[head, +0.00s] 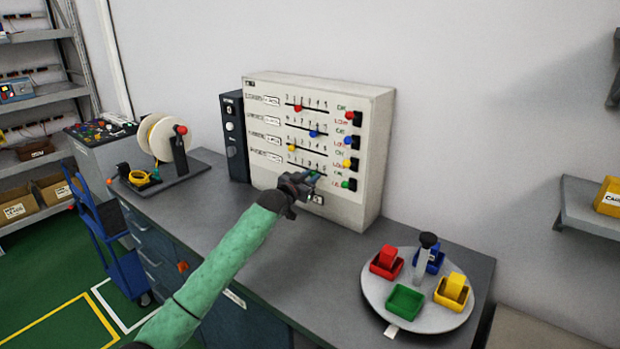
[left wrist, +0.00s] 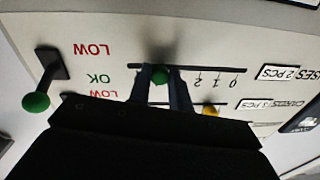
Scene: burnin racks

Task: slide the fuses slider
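The fuses slider is the bottom row of the white panel (head: 265,125). Its round green knob (left wrist: 160,75) shows in the left wrist view, left of the 2 mark, and the label "SES 2 PCS" (left wrist: 281,73) is at the right end of that row. My left gripper (head: 308,178) is at the panel's bottom row in the head view. In the left wrist view its two fingers (left wrist: 160,88) stand close on either side of the green knob and appear closed on it. The fingers hide part of the scale. My right gripper is in neither view.
The yellow knob (left wrist: 212,110) of the neighbouring row is near the right finger. A green-tipped OK/LOW lever (left wrist: 36,102) is left of the fuses row. A round tray (head: 375,300) with coloured bins stands right on the bench, and a spool (head: 160,138) stands left.

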